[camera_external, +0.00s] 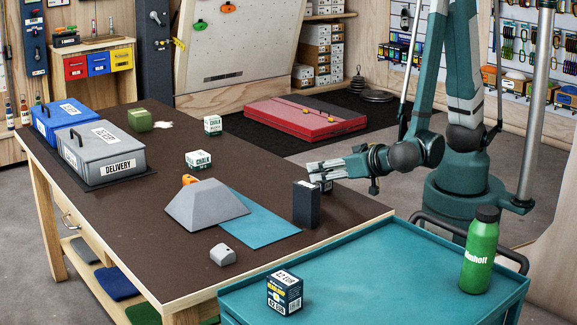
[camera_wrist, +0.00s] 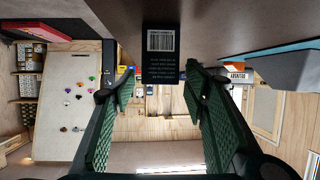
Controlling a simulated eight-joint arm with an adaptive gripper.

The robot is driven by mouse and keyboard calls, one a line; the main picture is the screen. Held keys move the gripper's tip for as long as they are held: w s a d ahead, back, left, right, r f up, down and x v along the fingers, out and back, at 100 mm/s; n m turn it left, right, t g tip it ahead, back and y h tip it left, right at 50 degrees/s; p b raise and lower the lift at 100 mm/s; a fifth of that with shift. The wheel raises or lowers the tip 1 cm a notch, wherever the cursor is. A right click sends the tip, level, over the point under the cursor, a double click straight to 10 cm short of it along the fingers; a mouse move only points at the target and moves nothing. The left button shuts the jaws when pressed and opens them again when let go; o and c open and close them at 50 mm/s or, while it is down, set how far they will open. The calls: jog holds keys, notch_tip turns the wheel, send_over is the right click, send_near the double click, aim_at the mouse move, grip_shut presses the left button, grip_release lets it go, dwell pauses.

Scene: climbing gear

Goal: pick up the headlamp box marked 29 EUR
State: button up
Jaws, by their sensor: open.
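My gripper (camera_external: 318,172) reaches leftward, low over the right end of the table. In the wrist view its green-padded fingers (camera_wrist: 160,88) are open and apart. A dark box (camera_wrist: 174,55) with a white barcode and small print stands just ahead between them, near the fingertips, not gripped. A headlamp box (camera_external: 284,293) on the cart reads 42 EUR. No 29 EUR mark is readable.
The brown table (camera_external: 120,220) carries a grey pyramid-shaped block (camera_external: 205,203), a blue sheet (camera_external: 255,222), a small grey block (camera_external: 222,254), chalk boxes (camera_external: 199,160) and a grey delivery box (camera_external: 100,152). The teal cart (camera_external: 370,275) holds a green bottle (camera_external: 481,255).

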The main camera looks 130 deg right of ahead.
jog(key=shift+d, duration=0.1)
jog(key=shift+c, duration=0.2)
dwell(0.4)
jog(key=c, duration=1)
